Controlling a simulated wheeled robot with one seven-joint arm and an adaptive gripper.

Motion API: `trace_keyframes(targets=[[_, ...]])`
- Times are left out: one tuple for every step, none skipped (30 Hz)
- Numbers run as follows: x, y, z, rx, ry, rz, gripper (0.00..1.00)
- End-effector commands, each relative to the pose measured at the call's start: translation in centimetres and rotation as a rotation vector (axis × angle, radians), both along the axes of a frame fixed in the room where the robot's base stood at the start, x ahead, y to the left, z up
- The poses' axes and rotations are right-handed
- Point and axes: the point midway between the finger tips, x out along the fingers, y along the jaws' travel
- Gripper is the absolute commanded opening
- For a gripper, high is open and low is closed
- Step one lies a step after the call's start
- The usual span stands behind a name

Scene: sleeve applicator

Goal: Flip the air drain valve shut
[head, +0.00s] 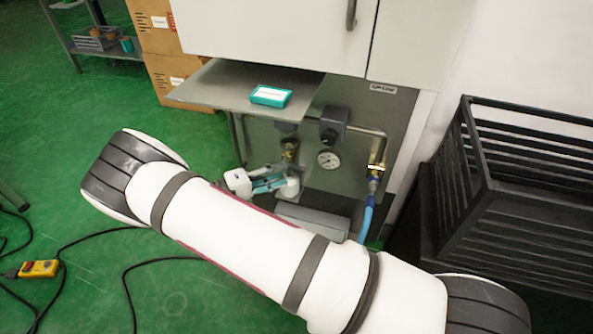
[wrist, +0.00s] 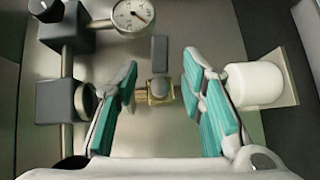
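A brass valve (wrist: 155,92) with a short grey lever (wrist: 160,50) shows in the middle of the wrist view. The lever points towards the top of that picture. I take this to be the air drain valve. My gripper (wrist: 160,65) is open, with one teal-padded finger on each side of the valve and visible gaps to both. In the head view my gripper (head: 268,183) is low in front of the machine's panel, below a brass fitting (head: 289,150). I cannot tell there whether this fitting is the same valve, and the lever is not visible.
A pressure gauge (head: 328,159) and a dark regulator (head: 334,119) are on the panel. A blue hose (head: 366,219) hangs at right. A shelf (head: 225,88) with a teal box (head: 270,96) juts out above. A white cylinder (wrist: 257,84) stands close beside the right finger. A black crate (head: 490,190) is at right.

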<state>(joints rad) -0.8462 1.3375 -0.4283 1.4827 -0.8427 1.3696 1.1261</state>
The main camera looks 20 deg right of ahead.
Motion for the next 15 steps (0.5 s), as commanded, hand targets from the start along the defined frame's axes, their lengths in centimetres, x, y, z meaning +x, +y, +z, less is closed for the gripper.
trace_keyframes(targets=[[0.1,-1.1,-0.2,-0.002,0.000,-0.004,0.37],[0.2,-1.6,-0.2,-0.001,0.000,-0.003,0.37],[0.3,-2.3,-0.3,-0.001,0.000,-0.003,0.37],[0.4,-2.8,-0.3,-0.001,0.001,-0.003,0.37],[0.4,-3.3,-0.4,-0.001,0.001,-0.003,0.37],[0.5,-3.8,-0.4,0.000,0.001,-0.003,0.37],[0.6,-4.2,-0.5,0.000,0.001,-0.003,0.37],[0.7,-4.5,-0.5,0.000,0.001,-0.002,0.37],[0.8,-4.9,-0.5,0.000,0.000,-0.002,0.37],[0.8,-5.1,-0.5,0.000,0.000,-0.001,0.37],[0.9,-5.4,-0.5,0.001,0.000,-0.001,0.37],[0.9,-5.6,-0.5,0.001,-0.001,-0.001,0.37],[0.9,-5.7,-0.5,0.001,-0.001,-0.001,0.37],[0.9,-5.8,-0.5,0.001,-0.001,-0.001,0.37],[0.9,-5.9,-0.5,0.001,-0.001,-0.001,0.37]])
